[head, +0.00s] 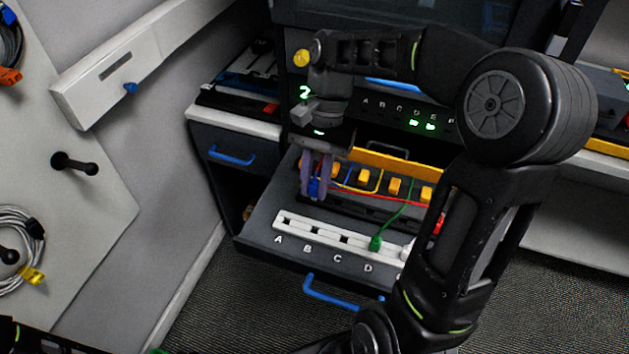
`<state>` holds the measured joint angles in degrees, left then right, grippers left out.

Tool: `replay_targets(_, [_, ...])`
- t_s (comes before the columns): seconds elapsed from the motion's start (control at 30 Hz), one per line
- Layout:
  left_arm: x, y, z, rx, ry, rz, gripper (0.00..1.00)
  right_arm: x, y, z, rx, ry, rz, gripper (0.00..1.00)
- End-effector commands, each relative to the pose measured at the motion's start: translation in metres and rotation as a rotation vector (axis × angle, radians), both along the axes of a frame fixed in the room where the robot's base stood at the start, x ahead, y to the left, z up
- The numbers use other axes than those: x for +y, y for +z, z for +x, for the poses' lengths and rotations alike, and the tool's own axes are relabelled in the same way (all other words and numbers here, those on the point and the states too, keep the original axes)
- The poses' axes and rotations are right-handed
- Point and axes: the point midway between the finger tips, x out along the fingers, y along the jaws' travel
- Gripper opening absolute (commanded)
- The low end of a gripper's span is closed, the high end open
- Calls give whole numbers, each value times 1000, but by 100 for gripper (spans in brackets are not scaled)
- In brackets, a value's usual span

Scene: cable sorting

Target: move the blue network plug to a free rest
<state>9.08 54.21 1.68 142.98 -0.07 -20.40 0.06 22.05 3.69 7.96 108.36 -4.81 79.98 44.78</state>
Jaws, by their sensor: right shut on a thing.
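The blue network plug (313,188) is between the fingers of my right gripper (317,178), low over the left part of the open drawer. The gripper points down and is shut on it, partly hiding the plug. A white strip (322,237) lies in front of it, with dark slots and the letters A, B, C and D. A green plug (375,243) is at the strip near D, and the slots near A, B and C look empty. My right forearm hides the strip's right end. My left gripper is not in view.
Several orange-yellow blocks (394,187) with blue, yellow, green and red cables line the drawer behind the strip. A dark panel with lit green lamps (430,126) stands above. A blue drawer handle (335,295) sticks out in front. A wall board with hooks (75,164) is left.

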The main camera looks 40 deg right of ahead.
Motion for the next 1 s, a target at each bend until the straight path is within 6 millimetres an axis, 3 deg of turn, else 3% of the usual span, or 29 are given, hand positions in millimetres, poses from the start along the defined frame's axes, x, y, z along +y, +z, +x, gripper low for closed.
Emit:
replay_targets(0.43, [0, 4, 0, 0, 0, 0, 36, 0, 4, 0, 0, 0, 0, 0])
replay_targets(0.67, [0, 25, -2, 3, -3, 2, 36, -2, 11, -7, 2, 5, 0, 0])
replay_targets(0.83, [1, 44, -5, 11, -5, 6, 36, -35, -9, -25, 5, 202, 3, 0])
replay_targets(1.0, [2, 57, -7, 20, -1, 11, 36, -77, -32, -40, 4, 644, 2, 0])
